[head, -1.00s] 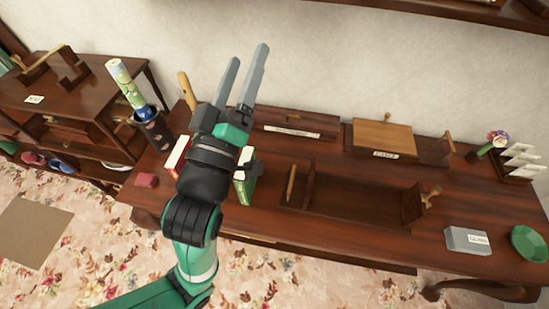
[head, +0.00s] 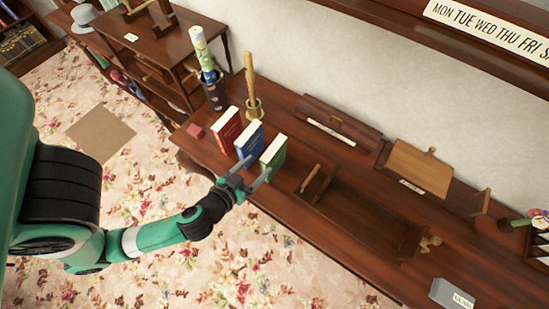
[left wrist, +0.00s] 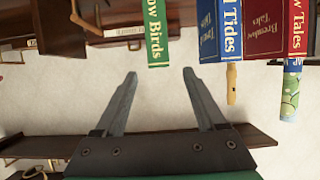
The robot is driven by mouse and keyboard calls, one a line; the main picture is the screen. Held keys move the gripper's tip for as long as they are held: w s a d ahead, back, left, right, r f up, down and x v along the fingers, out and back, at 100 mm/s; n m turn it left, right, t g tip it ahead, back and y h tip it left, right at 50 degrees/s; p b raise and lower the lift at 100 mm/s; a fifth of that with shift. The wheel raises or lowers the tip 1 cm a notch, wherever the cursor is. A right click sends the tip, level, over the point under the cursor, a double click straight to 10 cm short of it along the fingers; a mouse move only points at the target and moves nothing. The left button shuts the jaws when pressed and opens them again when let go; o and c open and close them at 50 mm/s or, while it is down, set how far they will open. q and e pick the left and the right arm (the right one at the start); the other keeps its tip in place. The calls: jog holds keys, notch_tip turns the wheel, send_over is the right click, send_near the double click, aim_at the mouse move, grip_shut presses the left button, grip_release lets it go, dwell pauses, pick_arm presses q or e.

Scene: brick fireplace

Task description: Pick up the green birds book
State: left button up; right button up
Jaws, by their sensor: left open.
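The green birds book (head: 274,154) stands upright on the wooden desk, at the right end of a row of three books. In the left wrist view, which is upside down, its green spine (left wrist: 158,32) shows the lettering "ow Birds". My left gripper (head: 257,168) is open and empty in front of the green book's spine. In the left wrist view the two fingertips (left wrist: 160,75) are spread apart, with the spine lined up between them and slightly beyond them. My right gripper is not in view.
A blue book (head: 249,139) stands just left of the green one, and a red book (head: 226,130) beyond it. An empty wooden rack (head: 355,218) is to the right. A holder with a wooden stick (head: 250,85) stands behind the books.

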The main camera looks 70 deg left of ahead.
aim_at(266, 158)
pick_arm(q)
jog(key=x, duration=0.5)
jog(key=shift+r, duration=0.15)
jog(key=shift+x, duration=2.65)
jog(key=shift+s, duration=0.1)
grip_shut()
jog(key=shift+p, duration=0.3)
